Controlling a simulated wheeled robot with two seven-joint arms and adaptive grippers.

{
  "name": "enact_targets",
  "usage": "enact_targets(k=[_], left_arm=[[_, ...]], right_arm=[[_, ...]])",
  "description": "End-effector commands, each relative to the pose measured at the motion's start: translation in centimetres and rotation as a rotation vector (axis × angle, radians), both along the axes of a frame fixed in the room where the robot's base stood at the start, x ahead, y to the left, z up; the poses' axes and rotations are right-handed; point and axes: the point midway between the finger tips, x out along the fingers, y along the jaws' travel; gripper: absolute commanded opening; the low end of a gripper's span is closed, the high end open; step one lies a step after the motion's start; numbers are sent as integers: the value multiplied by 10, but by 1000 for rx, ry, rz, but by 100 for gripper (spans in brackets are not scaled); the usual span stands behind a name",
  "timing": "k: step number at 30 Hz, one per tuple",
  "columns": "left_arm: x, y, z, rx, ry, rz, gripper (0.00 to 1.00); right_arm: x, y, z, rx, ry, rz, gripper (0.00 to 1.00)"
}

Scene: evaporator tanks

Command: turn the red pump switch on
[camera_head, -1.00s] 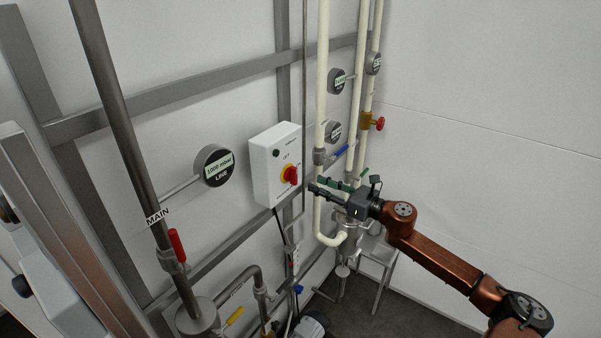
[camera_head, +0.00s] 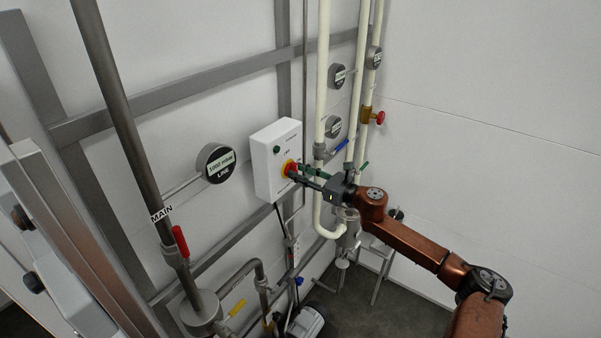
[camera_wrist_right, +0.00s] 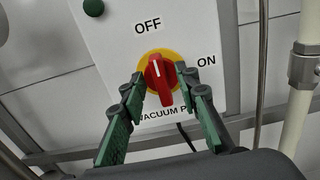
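The red pump switch (camera_head: 290,166) is a rotary knob on a yellow disc, on the front of a white wall box (camera_head: 266,172). In the right wrist view the red knob (camera_wrist_right: 160,82) has its white mark toward the word OFF; ON is printed to the right. My right gripper (camera_head: 297,171) is at the box front. In the wrist view its two green-padded fingers (camera_wrist_right: 160,76) stand apart, one on each side of the knob. I cannot tell whether either finger touches it. My left gripper is not in view.
A green button (camera_wrist_right: 93,7) sits on the box's upper left. Cream pipes (camera_head: 323,100) run just right of the box, with a blue-handled valve (camera_head: 340,146) and a red-handled valve (camera_head: 379,118). A round LINE gauge (camera_head: 216,163) and the MAIN pipe (camera_head: 125,125) are left.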

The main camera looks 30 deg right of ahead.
Motion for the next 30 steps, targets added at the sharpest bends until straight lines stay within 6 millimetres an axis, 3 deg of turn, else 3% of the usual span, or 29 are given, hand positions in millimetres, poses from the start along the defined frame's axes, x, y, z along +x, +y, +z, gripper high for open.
enact_targets(k=[3,16,30], left_arm=[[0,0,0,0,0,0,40],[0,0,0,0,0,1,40],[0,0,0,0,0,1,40]], right_arm=[[0,0,0,0,0,0,29],[0,0,0,0,0,0,0],[0,-1,0,33,14,0,0]])
